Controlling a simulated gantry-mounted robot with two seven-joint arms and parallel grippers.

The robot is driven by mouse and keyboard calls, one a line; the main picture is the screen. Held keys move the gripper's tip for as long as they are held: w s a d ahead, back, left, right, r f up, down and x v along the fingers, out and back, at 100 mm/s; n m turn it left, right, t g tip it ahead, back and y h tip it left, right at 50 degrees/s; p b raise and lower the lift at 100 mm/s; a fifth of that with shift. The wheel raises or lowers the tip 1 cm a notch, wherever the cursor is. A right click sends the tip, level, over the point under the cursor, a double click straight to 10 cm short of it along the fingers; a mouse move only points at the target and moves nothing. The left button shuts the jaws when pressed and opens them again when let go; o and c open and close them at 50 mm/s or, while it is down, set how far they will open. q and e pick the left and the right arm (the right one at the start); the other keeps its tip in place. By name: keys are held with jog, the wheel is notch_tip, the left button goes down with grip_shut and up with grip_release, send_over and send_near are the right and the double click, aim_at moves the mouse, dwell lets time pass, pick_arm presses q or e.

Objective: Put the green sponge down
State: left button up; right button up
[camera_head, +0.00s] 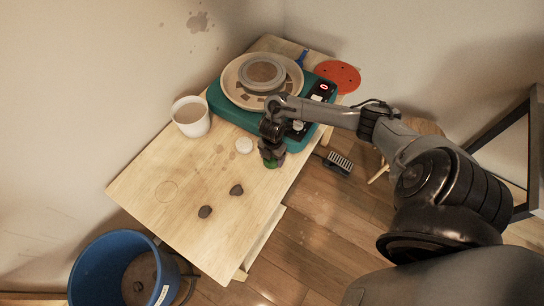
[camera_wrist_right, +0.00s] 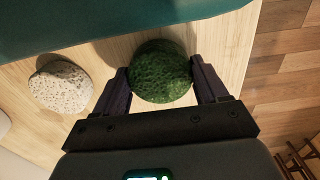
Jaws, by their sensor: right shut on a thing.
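The green sponge (camera_wrist_right: 161,72) is round and sits between the two fingers of my right gripper (camera_wrist_right: 162,86) in the right wrist view. The fingers are shut on its sides. In the head view the sponge (camera_head: 271,163) shows as a small green patch under my right gripper (camera_head: 272,158), over the right edge area of the wooden table (camera_head: 160,165). I cannot tell whether the sponge touches the table. My left gripper is not in view.
A teal pottery wheel (camera_head: 232,112) stands behind the gripper. A pale speckled round piece (camera_wrist_right: 61,86) lies left of the sponge. A white bucket (camera_head: 191,118) and two dark lumps (camera_head: 237,190) are on the table. A blue bin (camera_head: 100,262) stands on the floor.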

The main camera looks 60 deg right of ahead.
aim_at(272, 158)
jog(key=o, duration=0.7)
jog(key=shift+o, duration=0.2)
notch_tip(272, 158, up, 12)
jog(key=f+p, duration=0.1)
jog(key=p, duration=0.4)
jog(key=w+a+f+m+t+y, duration=0.15)
jog(key=a+t, duration=0.35)
jog(key=a, duration=2)
jog(key=s+r+m, duration=0.4)
jog(key=s+m, duration=0.2)
jog(key=m, duration=0.1)
jog(key=s+r+m+g+h, duration=0.1)
jog(key=s+r+m, duration=0.3)
jog(key=s+m, duration=0.2)
jog(key=shift+s+d+r+m+g, duration=0.2)
jog(key=shift+s+d+m+g, duration=0.15)
jog(key=shift+s+d, duration=0.15)
